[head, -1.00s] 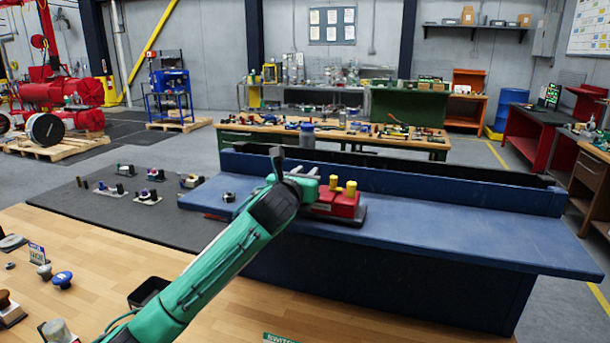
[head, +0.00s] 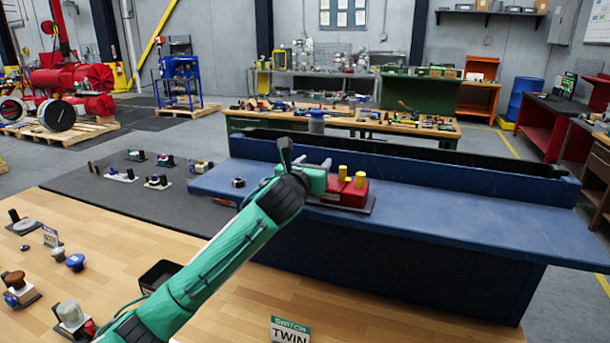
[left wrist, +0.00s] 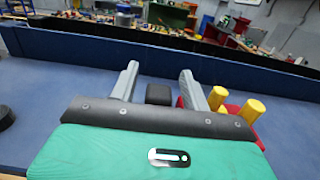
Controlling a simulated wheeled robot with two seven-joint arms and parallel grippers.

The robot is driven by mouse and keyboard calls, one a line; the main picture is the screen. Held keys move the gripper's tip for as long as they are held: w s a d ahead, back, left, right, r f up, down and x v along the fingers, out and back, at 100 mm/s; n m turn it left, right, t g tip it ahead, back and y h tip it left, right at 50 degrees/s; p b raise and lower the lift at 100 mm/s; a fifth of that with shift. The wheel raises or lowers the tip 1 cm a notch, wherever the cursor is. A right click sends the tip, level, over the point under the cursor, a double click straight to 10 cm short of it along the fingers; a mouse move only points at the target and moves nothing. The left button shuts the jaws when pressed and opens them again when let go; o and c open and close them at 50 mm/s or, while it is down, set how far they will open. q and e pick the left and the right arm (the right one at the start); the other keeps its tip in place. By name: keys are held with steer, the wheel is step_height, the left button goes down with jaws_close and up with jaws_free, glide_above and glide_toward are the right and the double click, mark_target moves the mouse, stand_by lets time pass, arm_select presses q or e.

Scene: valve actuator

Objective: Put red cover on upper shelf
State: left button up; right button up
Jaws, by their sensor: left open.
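The red cover (head: 347,194), a red block with yellow posts on top, sits on a dark base on the blue shelf (head: 450,222). In the left wrist view its red body (left wrist: 262,119) and yellow posts show at the right, partly behind a finger. My left gripper (head: 306,162) is open just left of the red block, low over the shelf. Its two grey fingers (left wrist: 159,80) point toward the shelf's back wall. A small black block (left wrist: 159,94) shows between them; I cannot tell whether they touch it. My right gripper is not in view.
A small dark ring (head: 238,183) lies on the shelf left of my gripper. A low blue wall (head: 460,172) runs along the back. The shelf's right part is clear. Several small parts lie on the grey mat (head: 105,198) and the wooden table (head: 225,310).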

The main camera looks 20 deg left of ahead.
arm_select(q)
steer(key=s+b, duration=0.3)
steer(key=s, duration=0.8)
steer(key=shift+s+a, duration=0.15)
steer(key=shift+a, duration=0.05)
